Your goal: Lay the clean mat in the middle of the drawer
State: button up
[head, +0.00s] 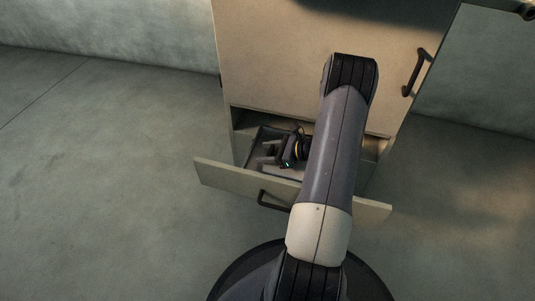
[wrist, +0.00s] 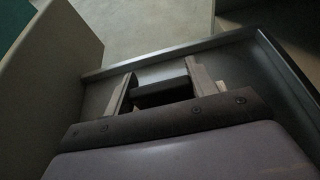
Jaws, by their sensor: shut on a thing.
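The drawer (head: 230,178) is pulled out at the bottom of the cabinet. My gripper (head: 266,152) is low inside its left part, partly hidden by my arm. In the wrist view my gripper (wrist: 163,86) has its two pale fingers apart, with a dark, block-like thing, seemingly the mat (wrist: 160,92), filling the gap between them. I cannot make out its full shape or whether it touches the drawer floor. The drawer's floor and rim (wrist: 190,48) show around the fingers. My arm hides the right part of the drawer in the head view.
The beige cabinet (head: 275,60) rises behind the drawer, with a dark handle (head: 415,72) on its door. The drawer's front has a dark handle (head: 272,200). Bare grey floor (head: 100,170) lies to the left.

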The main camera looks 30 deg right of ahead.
jog(key=shift+f, duration=0.15)
jog(key=o, duration=1)
jog(key=shift+r, duration=0.25)
jog(key=shift+s+d+r, duration=0.2)
jog(key=shift+d, duration=0.05)
notch_tip(320, 180, up, 4)
jog(key=p, duration=0.4)
send_over(299, 163)
jog(key=shift+r, duration=0.1)
